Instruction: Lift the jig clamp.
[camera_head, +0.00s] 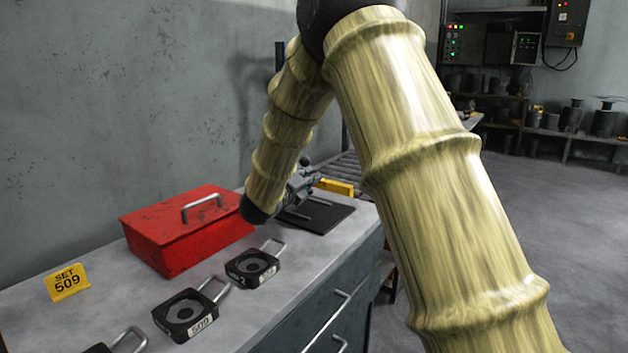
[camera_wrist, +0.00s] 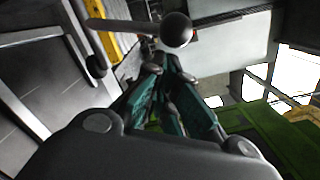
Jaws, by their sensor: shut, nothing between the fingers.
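The jig clamp stands by the dark plate (camera_head: 335,222) at the far end of the bench; my arm and gripper partly hide it. Its lever ends in a black ball knob (camera_head: 305,160), and a yellow bar (camera_head: 337,187) lies beside it. In the wrist view, the ball knob (camera_wrist: 176,30) shows large just beyond my fingertips, with the pale lever rod (camera_wrist: 120,25) running left from it over the yellow bar (camera_wrist: 106,38). My gripper (camera_wrist: 165,65) is shut and empty close to the knob; whether it touches the knob I cannot tell. It is small in the head view (camera_head: 299,188).
A red toolbox (camera_head: 185,235) stands against the wall. Black padlock-shaped blocks with metal handles (camera_head: 252,267) (camera_head: 191,313) lie along the bench front. A yellow sign reading SET 509 (camera_head: 67,282) stands at left. A roller conveyor (camera_head: 343,168) lies behind; open floor is at right.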

